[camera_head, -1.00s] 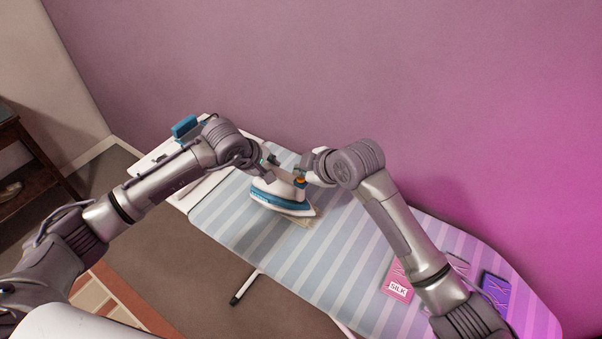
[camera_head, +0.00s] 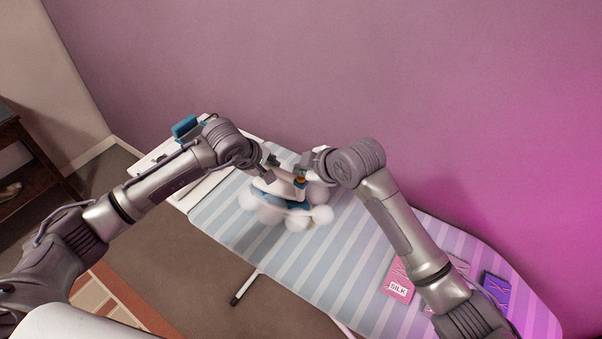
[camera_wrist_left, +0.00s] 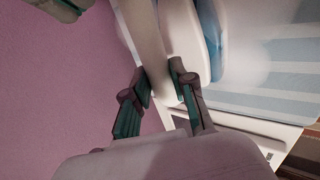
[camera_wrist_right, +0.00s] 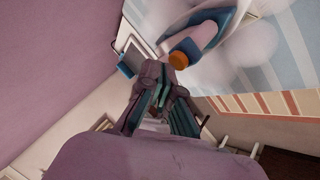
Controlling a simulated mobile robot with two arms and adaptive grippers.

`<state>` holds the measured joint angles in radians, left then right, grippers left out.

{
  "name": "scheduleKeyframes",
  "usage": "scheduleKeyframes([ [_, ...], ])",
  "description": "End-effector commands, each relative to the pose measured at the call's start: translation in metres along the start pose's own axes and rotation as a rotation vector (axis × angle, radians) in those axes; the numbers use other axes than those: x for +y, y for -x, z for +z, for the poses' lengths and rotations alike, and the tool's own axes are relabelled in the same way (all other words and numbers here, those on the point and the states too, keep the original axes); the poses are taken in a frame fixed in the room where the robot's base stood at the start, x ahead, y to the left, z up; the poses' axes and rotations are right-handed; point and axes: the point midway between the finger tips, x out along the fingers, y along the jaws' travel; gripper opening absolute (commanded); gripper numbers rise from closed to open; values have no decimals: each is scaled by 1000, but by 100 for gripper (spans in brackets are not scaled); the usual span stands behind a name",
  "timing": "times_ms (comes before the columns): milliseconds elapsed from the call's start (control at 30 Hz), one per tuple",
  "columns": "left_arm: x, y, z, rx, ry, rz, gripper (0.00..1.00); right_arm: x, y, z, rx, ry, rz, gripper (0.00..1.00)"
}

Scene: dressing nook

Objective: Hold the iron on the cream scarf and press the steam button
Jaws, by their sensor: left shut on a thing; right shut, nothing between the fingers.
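The white and blue iron (camera_head: 268,188) rests low over the striped ironing board, ringed by white steam puffs (camera_head: 322,214). My left gripper (camera_head: 270,168) is shut on its white handle, which also shows in the left wrist view (camera_wrist_left: 148,38). The orange steam button (camera_head: 299,181) is on the iron's right end; it also shows in the right wrist view (camera_wrist_right: 178,60). My right gripper (camera_wrist_right: 158,72) is shut and empty, its tips close beside the button; I cannot tell if they touch it. The cream scarf is hidden by the iron and steam.
The ironing board (camera_head: 345,265) is clear in its middle. A pink card marked SILK (camera_head: 397,278) and a purple folded piece (camera_head: 496,290) lie at its right end, near my right arm. A blue brush-like object (camera_head: 184,126) stands at the far left end. The wall is close behind.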

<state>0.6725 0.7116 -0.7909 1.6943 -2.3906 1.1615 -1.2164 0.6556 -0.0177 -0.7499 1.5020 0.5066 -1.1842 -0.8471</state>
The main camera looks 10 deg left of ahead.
Motion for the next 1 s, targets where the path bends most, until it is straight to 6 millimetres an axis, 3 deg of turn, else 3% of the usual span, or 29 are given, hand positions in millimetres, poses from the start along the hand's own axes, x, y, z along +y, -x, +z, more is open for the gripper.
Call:
scheduleKeyframes([
  [467, -2, -1, 0, 0, 0, -6, 0, 5, 6, -5, 1, 1, 1, 0],
  [1000, -2, -1, 0, 1, 0, -6, 0, 28, 39, -29, 2, 1, 1, 0],
])
